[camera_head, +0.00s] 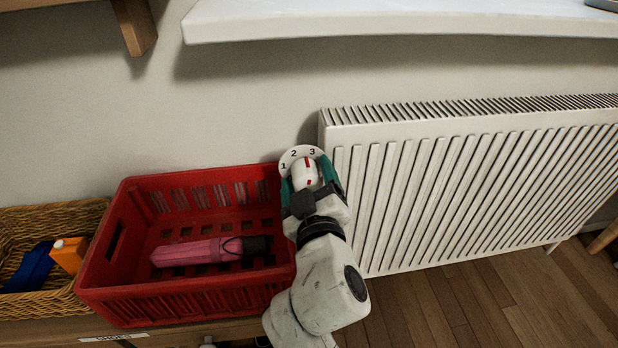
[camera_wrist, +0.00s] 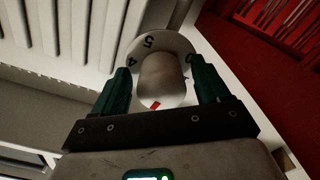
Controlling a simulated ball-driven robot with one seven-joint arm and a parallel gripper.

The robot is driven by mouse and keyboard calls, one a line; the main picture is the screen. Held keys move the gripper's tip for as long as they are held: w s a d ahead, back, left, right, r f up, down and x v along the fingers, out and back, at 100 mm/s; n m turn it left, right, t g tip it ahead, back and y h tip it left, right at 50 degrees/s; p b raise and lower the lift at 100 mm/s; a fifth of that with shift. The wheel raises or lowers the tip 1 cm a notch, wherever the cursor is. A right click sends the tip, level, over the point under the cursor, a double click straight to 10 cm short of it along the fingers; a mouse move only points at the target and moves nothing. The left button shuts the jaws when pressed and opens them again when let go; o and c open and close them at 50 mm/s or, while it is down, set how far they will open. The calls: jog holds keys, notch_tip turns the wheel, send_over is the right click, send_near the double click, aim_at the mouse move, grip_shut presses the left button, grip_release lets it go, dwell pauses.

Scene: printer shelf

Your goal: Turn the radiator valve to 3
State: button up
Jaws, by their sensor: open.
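The radiator valve is a white knob (camera_head: 304,175) with red marks, in front of a white dial plate (camera_head: 289,158) with 1, 2 and 3 showing. The upper red mark appears between 2 and 3, nearer 3; the exact setting is hard to tell. My gripper (camera_head: 308,178) is open, with its teal fingers on either side of the knob. In the wrist view the knob (camera_wrist: 163,82) stands between the fingers (camera_wrist: 160,84), with small gaps apparent. A red mark shows on its near end. The dial plate (camera_wrist: 172,42) shows 5, 4 and 0 there.
A white ribbed radiator (camera_head: 470,180) is right of the valve. A red crate (camera_head: 190,305) holding a pink object (camera_head: 190,252) stands close on the left. A wicker basket (camera_head: 50,305) is farther left. A white sill (camera_head: 400,22) overhangs above.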

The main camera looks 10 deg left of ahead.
jog(key=p+v, duration=0.2)
jog(key=v, duration=0.8)
jog(key=shift+s, duration=0.25)
jog(key=shift+d+p, duration=0.15)
jog(key=shift+p, duration=0.2)
